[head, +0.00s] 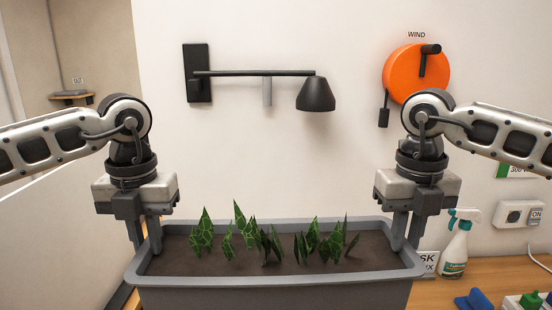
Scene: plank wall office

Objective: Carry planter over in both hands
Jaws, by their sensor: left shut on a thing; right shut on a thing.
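The planter (275,290) is a long grey trough with dark soil and several spiky green plants, at the bottom centre of the head view. My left gripper (146,245) is shut on its left end wall. My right gripper (408,240) is shut on its right end wall. The planter looks about level. Its lower part is cut off by the frame edge, so I cannot tell whether it touches the surface under it.
A wooden worktop (440,292) shows at the right, with a spray bottle (456,245), a partly hidden sign (427,265) and a blue object (474,300). A black wall lamp (316,94) and an orange wind reel (412,72) are on the wall behind.

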